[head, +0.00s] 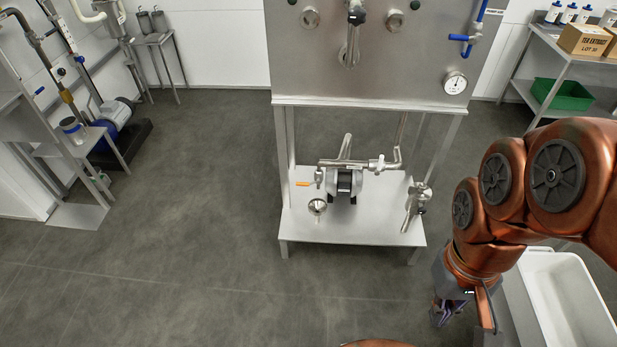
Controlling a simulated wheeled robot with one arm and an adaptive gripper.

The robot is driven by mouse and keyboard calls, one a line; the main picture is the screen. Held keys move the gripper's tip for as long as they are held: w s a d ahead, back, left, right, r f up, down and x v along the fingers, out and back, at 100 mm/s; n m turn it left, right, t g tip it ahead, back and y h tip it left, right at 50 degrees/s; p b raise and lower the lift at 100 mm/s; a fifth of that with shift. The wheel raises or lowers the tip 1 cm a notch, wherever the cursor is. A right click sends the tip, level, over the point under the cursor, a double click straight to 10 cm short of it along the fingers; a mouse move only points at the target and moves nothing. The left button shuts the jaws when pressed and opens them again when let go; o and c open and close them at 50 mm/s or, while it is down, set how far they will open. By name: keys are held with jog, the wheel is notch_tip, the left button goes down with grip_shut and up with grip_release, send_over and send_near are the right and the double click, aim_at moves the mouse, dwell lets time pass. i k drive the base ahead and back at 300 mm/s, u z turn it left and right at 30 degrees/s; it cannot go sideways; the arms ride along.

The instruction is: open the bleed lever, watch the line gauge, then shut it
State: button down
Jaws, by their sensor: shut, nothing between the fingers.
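The round white line gauge (455,83) sits at the lower right of the steel panel; its dial is too small to read. Above it a blue lever (459,38) sticks out level to the left from a blue pipe. I cannot tell which of the two is the bleed lever. My gripper (437,320) is low at the right, pointing down, shut and empty, well apart from the levers and gauge.
The steel stand's lower shelf (270,225) bears a pump and pipework. A white tub (567,290) stands at the right, close to my arm. A shelf rack with boxes (584,40) and a green bin (563,95) is at the back right. The floor left of the stand is clear.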

aim_at(318, 183)
jog(key=u, duration=0.55)
jog(key=k, duration=0.65)
jog(key=u, duration=1.15)
jog(key=i, duration=0.65)
jog(key=u, duration=0.75)
jog(key=i, duration=0.8)
jog(key=z, duration=0.7)
jog(key=i, duration=0.7)
jog(key=z, duration=0.6)
